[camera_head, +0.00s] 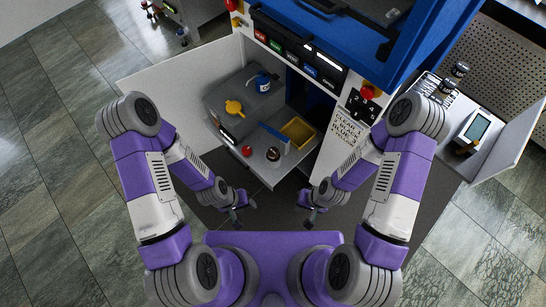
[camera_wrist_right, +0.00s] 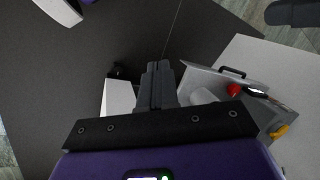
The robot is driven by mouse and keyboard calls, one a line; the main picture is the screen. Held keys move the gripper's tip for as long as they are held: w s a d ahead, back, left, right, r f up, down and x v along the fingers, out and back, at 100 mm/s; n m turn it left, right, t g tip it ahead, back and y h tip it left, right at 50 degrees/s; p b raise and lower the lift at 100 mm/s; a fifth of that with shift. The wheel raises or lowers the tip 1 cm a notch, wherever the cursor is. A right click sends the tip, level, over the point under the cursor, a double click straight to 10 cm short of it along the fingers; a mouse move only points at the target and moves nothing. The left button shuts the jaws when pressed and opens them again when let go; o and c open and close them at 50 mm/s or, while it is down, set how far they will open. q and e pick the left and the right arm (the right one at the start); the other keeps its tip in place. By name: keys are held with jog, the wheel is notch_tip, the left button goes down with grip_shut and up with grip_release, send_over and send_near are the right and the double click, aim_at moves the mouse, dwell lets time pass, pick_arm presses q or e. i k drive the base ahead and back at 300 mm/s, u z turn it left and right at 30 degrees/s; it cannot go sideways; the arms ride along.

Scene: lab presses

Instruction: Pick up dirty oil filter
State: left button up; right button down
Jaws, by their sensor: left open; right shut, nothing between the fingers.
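A small round item with a dark top (camera_head: 272,154) stands in the pulled-out drawer (camera_head: 270,173) of the press; it may be the dirty oil filter, but it is too small to be sure. My left gripper (camera_head: 246,208) is open and empty, low in front of the drawer and to its left. My right gripper (camera_head: 309,214) is shut and empty, in front of the drawer and to its right. In the right wrist view its closed fingers (camera_wrist_right: 158,68) point over the dark floor, apart from the drawer (camera_wrist_right: 212,76).
Jars (camera_head: 447,87) stand on the right shelf.

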aim_at(273, 152)
jog(key=u, duration=1.9)
jog(key=i, duration=1.75)
jog(key=z, duration=4)
